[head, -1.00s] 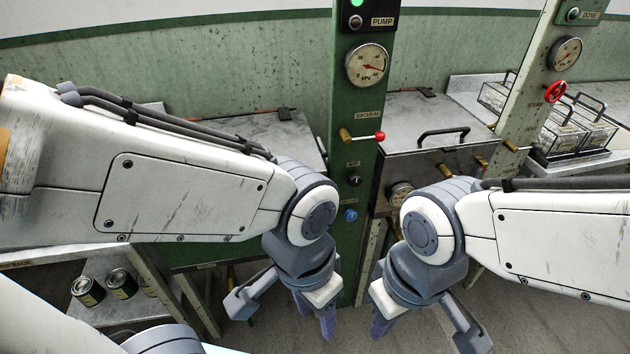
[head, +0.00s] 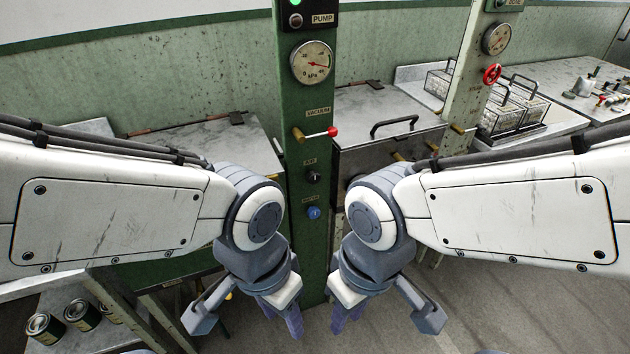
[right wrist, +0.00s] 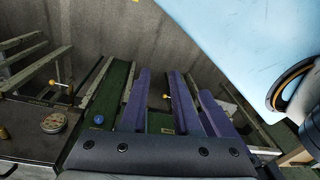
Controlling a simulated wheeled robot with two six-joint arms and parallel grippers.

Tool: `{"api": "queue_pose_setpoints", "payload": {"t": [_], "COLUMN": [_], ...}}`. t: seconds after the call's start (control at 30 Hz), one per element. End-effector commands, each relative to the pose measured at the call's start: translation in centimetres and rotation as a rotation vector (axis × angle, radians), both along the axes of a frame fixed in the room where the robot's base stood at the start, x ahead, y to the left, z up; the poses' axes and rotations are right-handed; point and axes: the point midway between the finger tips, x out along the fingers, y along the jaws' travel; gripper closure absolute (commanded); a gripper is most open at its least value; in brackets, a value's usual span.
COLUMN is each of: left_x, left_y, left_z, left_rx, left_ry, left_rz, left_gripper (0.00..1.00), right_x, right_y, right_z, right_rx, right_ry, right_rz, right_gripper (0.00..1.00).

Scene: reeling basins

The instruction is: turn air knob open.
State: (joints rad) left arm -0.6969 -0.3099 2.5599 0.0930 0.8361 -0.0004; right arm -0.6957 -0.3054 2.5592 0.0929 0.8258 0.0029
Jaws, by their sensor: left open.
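The air knob (head: 313,178) is a small dark knob under the AIR label on the green post. Above it is the vacuum lever (head: 318,134), brass with a red ball end. Below it is a blue knob (head: 313,213). My left gripper (head: 283,320) is open and empty, pointing down in front of the post's lower left, below the air knob. My right gripper (head: 347,318) hangs to the post's lower right. Its purple fingers stand apart with nothing between them in the right wrist view (right wrist: 159,100).
A pressure gauge (head: 313,63) sits high on the green post (head: 292,95). A second post (head: 462,110) carries a red valve wheel (head: 492,74). Wire baskets (head: 510,115) stand on the right bench. Several cans (head: 80,315) sit low at left. Floor below is clear.

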Motion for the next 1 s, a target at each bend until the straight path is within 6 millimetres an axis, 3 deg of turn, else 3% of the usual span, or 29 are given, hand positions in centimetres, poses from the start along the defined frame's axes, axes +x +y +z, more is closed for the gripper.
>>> {"api": "queue_pose_setpoints", "payload": {"t": [0.03,0.1,0.17,0.33,0.53,0.7,0.8,1.0], "left_x": [0.0,0.0,0.0,0.0,0.0,0.0,0.0,0.0], "left_y": [0.0,0.0,0.0,0.0,0.0,0.0,0.0,0.0], "left_z": [-0.1,-0.2,-0.4,-0.9,-1.5,-2.0,-2.3,-2.8], "left_rx": [0.000,0.000,0.000,0.000,0.000,0.000,0.000,0.000], "left_ry": [0.000,0.000,0.000,0.000,0.000,0.000,0.000,0.000], "left_rz": [0.000,0.000,0.000,0.000,0.000,0.000,0.000,0.000], "left_gripper": [0.50,0.50,0.50,0.50,0.50,0.50,0.50,0.50], "right_x": [0.6,2.2,4.4,13.0,22.6,29.0,31.7,34.4], "right_y": [0.3,1.1,2.2,5.3,7.3,7.1,6.4,3.9], "right_z": [-0.3,-0.9,-1.8,-5.0,-8.2,-10.6,-11.8,-13.7], "right_rx": [0.007,0.029,0.058,0.194,0.393,0.586,0.709,0.957], "right_ry": [-0.011,-0.043,-0.086,-0.262,-0.478,-0.649,-0.744,-0.909], "right_rz": [-0.014,-0.052,-0.101,-0.296,-0.511,-0.667,-0.748,-0.862], "right_gripper": [0.46,0.20,0.18,0.18,0.18,0.18,0.18,0.18]}}
